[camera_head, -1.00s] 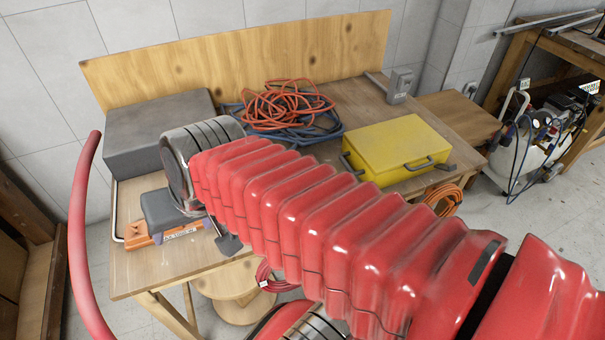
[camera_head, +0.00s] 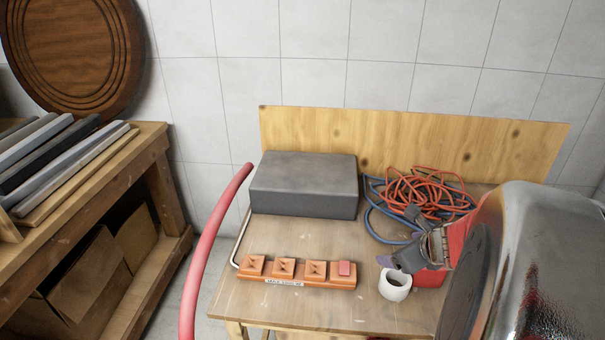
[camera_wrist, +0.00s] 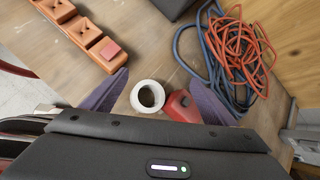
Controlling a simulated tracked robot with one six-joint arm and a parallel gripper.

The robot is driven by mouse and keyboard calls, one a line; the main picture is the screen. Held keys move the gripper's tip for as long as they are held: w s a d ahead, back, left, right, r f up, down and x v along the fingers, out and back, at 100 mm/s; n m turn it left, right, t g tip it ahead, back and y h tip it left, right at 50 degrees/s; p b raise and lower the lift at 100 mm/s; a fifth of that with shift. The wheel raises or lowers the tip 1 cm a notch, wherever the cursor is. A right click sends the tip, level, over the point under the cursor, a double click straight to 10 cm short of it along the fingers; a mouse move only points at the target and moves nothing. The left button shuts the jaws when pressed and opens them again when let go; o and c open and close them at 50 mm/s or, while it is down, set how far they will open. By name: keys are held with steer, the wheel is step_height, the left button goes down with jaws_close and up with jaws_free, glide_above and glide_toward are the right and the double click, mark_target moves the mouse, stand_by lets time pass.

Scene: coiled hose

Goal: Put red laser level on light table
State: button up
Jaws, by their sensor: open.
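A small red object, likely the red laser level (camera_wrist: 182,107), lies on the light wooden table (camera_wrist: 150,50), just right of a white tape roll (camera_wrist: 138,97). In the head view, the red body (camera_head: 430,278) shows partly, below my gripper and beside the roll. My gripper (camera_wrist: 160,78) is open, with its dark purplish fingers on either side of the roll and the red object in the wrist view. In the head view, my gripper (camera_head: 398,238) is over the table's right part. I cannot tell whether a finger touches the red object, whose near side is hidden.
An orange power strip (camera_head: 298,272) lies left of the roll. A dark grey box (camera_head: 304,185) stands at the back left. Coiled red and blue hoses (camera_head: 425,195) lie at the back. A wooden backboard (camera_head: 400,140) rises behind. The front-left table top is bare.

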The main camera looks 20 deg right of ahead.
mark_target(424, 278)
steer(key=s+d+f+m+g+h, duration=0.1)
steer(key=s+d+f+m, duration=0.3)
steer(key=s+d+m, duration=0.2)
steer(key=shift+d+m+h, duration=0.4)
steer(key=shift+d+m, duration=0.4)
steer(key=shift+d, duration=0.4)
steer(key=shift+w, duration=0.1)
steer(key=shift+x, duration=4.2)
steer(key=shift+w+d, duration=0.1)
steer(key=shift+x, duration=2.55)
steer(key=shift+d, duration=0.1)
steer(key=shift+c, duration=0.6)
steer(key=c, duration=1.1)
